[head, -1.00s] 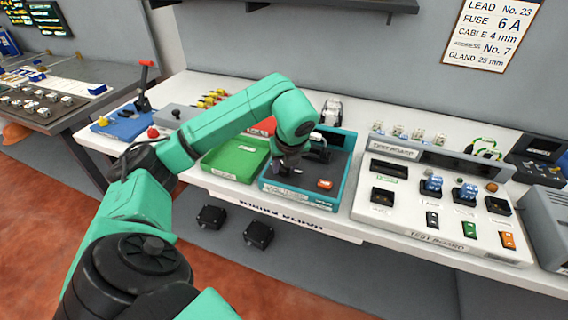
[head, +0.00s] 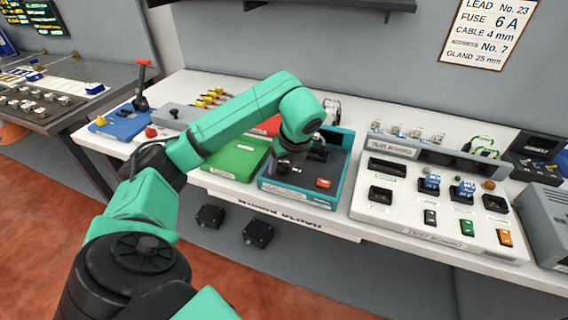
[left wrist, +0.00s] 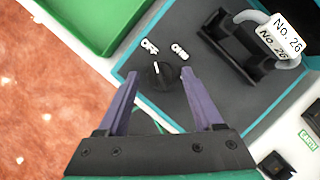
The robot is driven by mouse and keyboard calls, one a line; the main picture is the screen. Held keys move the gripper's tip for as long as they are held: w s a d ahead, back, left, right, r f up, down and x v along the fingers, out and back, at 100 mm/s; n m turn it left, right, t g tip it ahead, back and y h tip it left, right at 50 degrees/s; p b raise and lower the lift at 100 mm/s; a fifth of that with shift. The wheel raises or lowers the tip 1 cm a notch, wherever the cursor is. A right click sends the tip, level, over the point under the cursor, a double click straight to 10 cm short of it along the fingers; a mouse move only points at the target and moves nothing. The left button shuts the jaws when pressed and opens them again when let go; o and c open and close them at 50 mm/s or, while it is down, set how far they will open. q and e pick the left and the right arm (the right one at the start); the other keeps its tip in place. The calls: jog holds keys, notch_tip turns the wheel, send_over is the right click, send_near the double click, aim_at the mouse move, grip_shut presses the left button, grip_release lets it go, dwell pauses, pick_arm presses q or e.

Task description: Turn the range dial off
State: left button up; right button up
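The range dial (left wrist: 160,74) is a small black knob on the dark face of the teal-rimmed unit (head: 333,182). Its white pointer mark points up in the left wrist view, towards the gap by the left of two white labels. The left label seems to read OFF (left wrist: 149,46); the other (left wrist: 179,51) is hard to read. My left gripper (left wrist: 160,74) is open, its purple fingers on either side of the dial, with gaps showing. In the head view my left gripper (head: 288,163) is over the unit and hides the dial. My right gripper is out of view.
A black cradle (left wrist: 240,60) with a part tagged No. 26 (left wrist: 280,36) stands beside the dial. A green tray (head: 238,158) is to the left, the white test board (head: 400,213) to the right. An orange button (head: 323,183) is at the unit's front.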

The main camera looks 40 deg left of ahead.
pick_arm(q)
jog(key=shift+r, duration=0.1)
jog(key=shift+d+r, duration=0.15)
jog(key=shift+r, duration=0.15)
jog(key=p+v, duration=0.7)
jog(key=v, duration=0.6)
jog(key=shift+s+d+r, duration=0.2)
jog(key=shift+r, duration=0.1)
